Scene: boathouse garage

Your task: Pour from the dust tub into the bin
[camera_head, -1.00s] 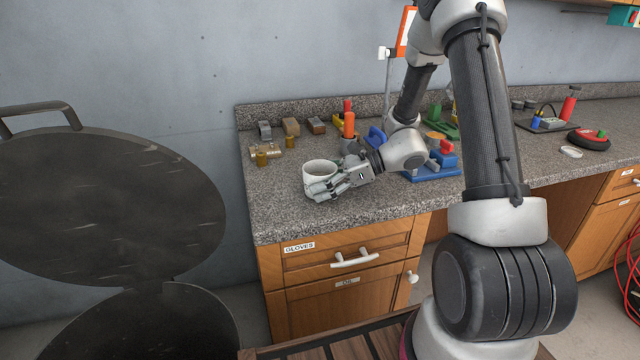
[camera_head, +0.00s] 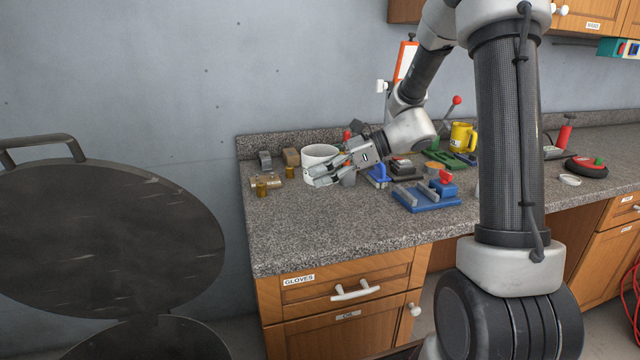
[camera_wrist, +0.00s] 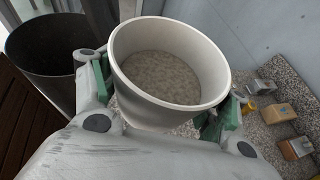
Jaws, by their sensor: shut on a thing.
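The dust tub is a white round tub (camera_head: 318,156) held above the counter in the head view. In the wrist view the tub (camera_wrist: 208,50) shows grey-brown dust (camera_wrist: 160,76) inside, well below the rim. My gripper (camera_head: 326,173) is shut on the tub, with green-padded fingers on both sides of it in the wrist view. The tub looks roughly upright. The bin is a dark round container (camera_head: 150,338) at the lower left, its large round lid (camera_head: 100,230) standing raised. The bin's open mouth also shows at the upper left of the wrist view (camera_wrist: 42,66).
The granite counter (camera_head: 300,232) has free room at its front left. Small blocks and brass pieces (camera_head: 262,188) sit at its back left. A grey wall is behind.

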